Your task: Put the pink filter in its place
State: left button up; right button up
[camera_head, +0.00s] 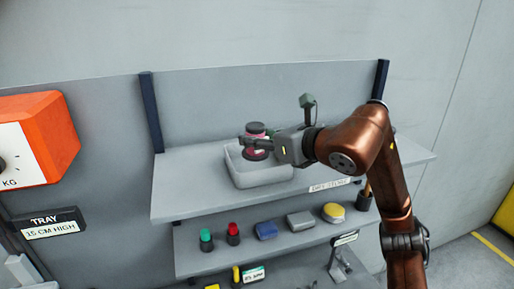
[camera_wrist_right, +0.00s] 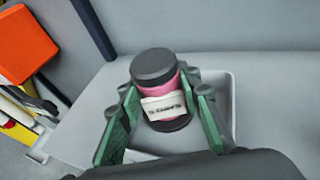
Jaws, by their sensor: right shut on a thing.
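The pink filter (camera_wrist_right: 162,92) is a short pink cylinder with dark end caps and a white label. My right gripper (camera_wrist_right: 160,112) is shut on it, with a green-padded finger on each side, and the filter is near upright. In the head view, the filter (camera_head: 257,141) and my right gripper (camera_head: 258,143) are over a pale grey open bin (camera_head: 262,178) on the upper shelf. I cannot tell whether the filter's lower cap touches the bin's floor. My left gripper is not in view.
The upper shelf (camera_head: 190,190) is clear beside the bin. The lower shelf holds a green item (camera_head: 206,236), a red item (camera_head: 233,230), blue and grey blocks and a yellow round item (camera_head: 333,212). An orange scale (camera_head: 50,135) is at the left, above a tray sign (camera_head: 45,222).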

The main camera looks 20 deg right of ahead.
aim_at(264, 153)
jog(key=shift+w+d+f, duration=0.15)
jog(key=shift+w+f, duration=0.15)
jog(key=shift+f, duration=0.05)
jog(key=shift+w+d+f, duration=0.1)
jog(key=shift+w+f, duration=0.1)
jog(key=shift+w+f+p, duration=0.2)
jog(key=shift+f+p, duration=0.5)
jog(key=shift+f, duration=0.55)
jog(key=shift+d+f, duration=0.1)
jog(key=shift+f, duration=0.45)
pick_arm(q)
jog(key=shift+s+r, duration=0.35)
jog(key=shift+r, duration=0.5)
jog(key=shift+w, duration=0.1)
pick_arm(e)
jog(key=shift+f, duration=0.15)
jog(key=o, duration=1.2)
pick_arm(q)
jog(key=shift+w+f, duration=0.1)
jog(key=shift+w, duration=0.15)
